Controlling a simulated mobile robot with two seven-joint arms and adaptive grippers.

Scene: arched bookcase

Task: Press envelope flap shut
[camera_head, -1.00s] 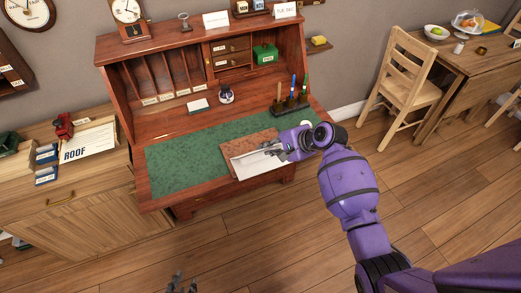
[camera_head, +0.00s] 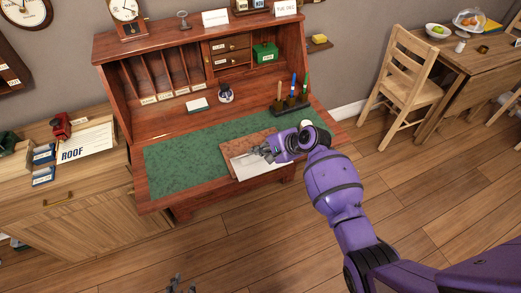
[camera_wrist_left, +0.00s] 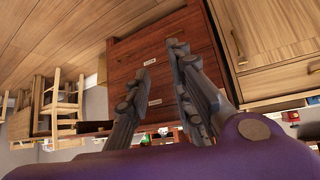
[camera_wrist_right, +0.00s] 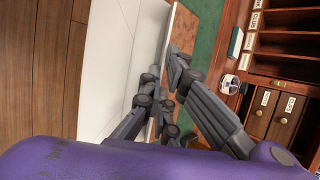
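A white envelope (camera_head: 247,168) lies on a brown board on the desk's green writing surface. In the right wrist view its white paper (camera_wrist_right: 105,60) fills the area left of the fingers, with a lengthwise fold or edge line. I cannot tell how far its flap is raised. My right gripper (camera_head: 262,153) is over the envelope's upper right part; in the right wrist view its fingertips (camera_wrist_right: 163,68) stand a little apart with nothing seen held, above the envelope's edge by the board. Contact is unclear. My left gripper (camera_wrist_left: 160,60) is open and empty, low in front of the desk.
The brown board (camera_head: 228,150) lies on the green mat (camera_head: 185,155). A pen stand (camera_head: 292,104) is just behind my right gripper. A small blue-and-white jar (camera_head: 225,94) stands farther back. The mat's left side is clear. A chair (camera_head: 408,80) stands to the right.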

